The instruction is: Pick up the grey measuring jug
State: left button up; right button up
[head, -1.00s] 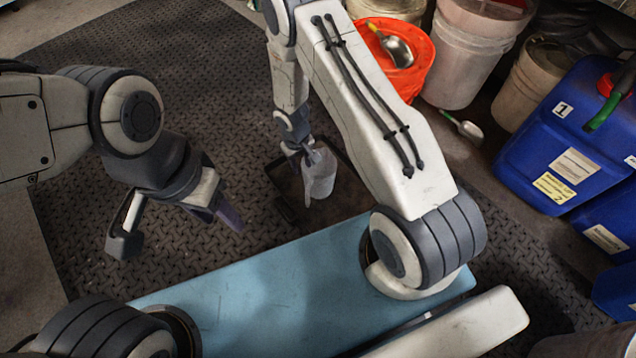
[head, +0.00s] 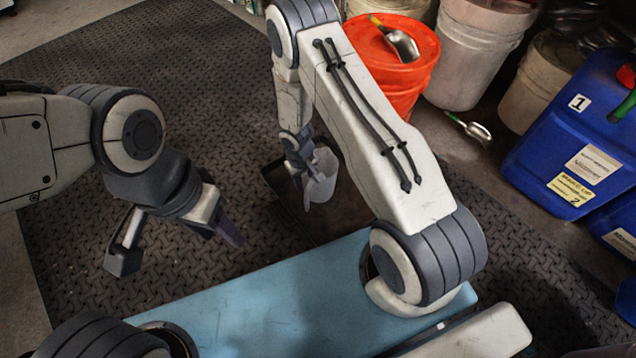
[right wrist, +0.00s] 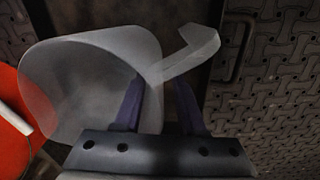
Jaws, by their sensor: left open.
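The grey measuring jug (head: 323,178) is a translucent cup by my right gripper in the head view. In the right wrist view the jug (right wrist: 85,85) fills the left side, its mouth toward the lower left and its handle (right wrist: 192,52) reaching to the upper right. My right gripper (head: 303,172) is at the jug's handle side. Its purple fingers (right wrist: 160,108) stand apart, with part of the jug between them and a dark gap beside the right finger. My left gripper (head: 178,248) is open and empty, left of the jug and well apart from it.
An orange bucket (head: 392,75) with a metal scoop (head: 402,42) stands behind my right arm. White buckets (head: 470,60) and blue canisters (head: 575,130) are at the right. The patterned mat (head: 190,75) is clear at the back left.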

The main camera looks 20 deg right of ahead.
grip_shut()
dwell(1.3)
